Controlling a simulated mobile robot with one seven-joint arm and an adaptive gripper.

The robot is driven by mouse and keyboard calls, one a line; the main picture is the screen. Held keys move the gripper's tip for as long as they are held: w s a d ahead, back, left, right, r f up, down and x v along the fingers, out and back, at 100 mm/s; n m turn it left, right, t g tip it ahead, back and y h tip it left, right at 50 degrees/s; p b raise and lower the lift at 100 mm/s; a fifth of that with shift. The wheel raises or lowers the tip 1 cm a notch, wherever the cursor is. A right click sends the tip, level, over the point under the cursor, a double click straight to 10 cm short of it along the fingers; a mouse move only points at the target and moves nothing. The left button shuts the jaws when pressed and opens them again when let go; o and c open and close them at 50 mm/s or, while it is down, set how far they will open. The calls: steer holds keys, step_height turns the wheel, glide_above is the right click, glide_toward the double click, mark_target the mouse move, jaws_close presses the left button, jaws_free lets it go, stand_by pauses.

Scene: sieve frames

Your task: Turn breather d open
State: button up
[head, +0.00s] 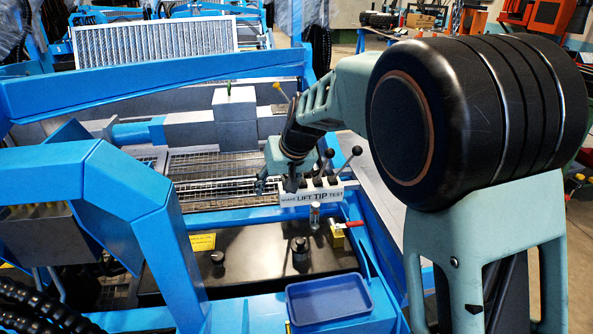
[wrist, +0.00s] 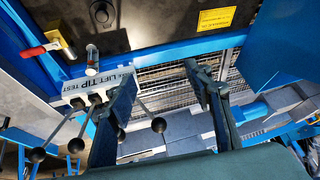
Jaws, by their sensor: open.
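No letter d is readable, so I cannot tell which part is breather d. A black tank top (head: 255,285) carries a black cap (head: 299,248) and a smaller black cap (head: 217,259). My gripper (head: 273,184) is above the grating, left of the lever block and beyond the tank. In the wrist view my gripper (wrist: 160,76) has its two fingers wide apart with nothing between them. The caps are apart from the fingers.
A block labelled LIFT, TIP and TEST (head: 312,196) carries several ball-ended levers, close beside my gripper. A red-handled valve (head: 350,224) and a small clear cylinder (head: 315,214) stand near it. A blue tray (head: 328,298) lies in front. Blue frame beams (head: 140,205) rise at left.

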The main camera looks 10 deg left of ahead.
steer(key=shift+w+d+r+m+t+p, duration=0.15)
steer(key=shift+d+r+m, duration=0.35)
steer(key=shift+d+r, duration=0.55)
steer(key=shift+w+d+r+m+t+p, duration=0.15)
steer(key=shift+d+r+m, duration=0.35)
steer(key=shift+d+r, duration=0.55)
steer(key=shift+a, duration=0.1)
